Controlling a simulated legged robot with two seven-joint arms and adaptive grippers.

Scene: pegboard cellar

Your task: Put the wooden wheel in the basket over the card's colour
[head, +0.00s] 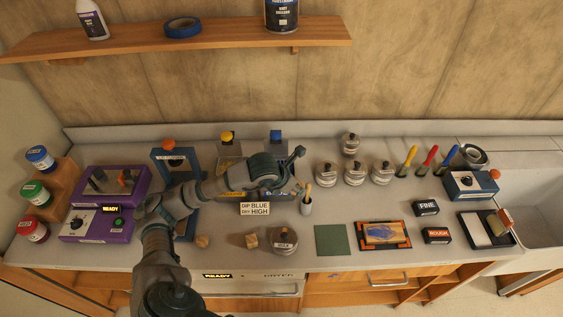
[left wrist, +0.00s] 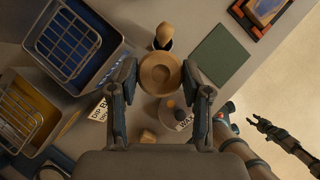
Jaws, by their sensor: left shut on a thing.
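The wooden wheel (left wrist: 160,73), a pale round disc with a hub, is between the fingers of my left gripper (left wrist: 160,78), which is shut on it. In the head view my left gripper (head: 295,158) is above the bench in front of the baskets; the wheel is not distinguishable there. The card (head: 255,208) reads DIP BLUE, DRY HIGH. The blue basket (left wrist: 68,40), a wire basket over a blue bath, is left of the wheel in the left wrist view. The yellow basket (left wrist: 30,108) is below it. My right gripper (left wrist: 268,128) shows at the right, apart from everything; its opening is unclear.
A brush cup (head: 306,206), a wax tin (head: 284,242) and wooden blocks (head: 251,241) stand near the baskets. A green mat (head: 332,240) lies right of them. A purple device (head: 100,205) reading READY is at the left. A shelf (head: 190,40) runs above.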

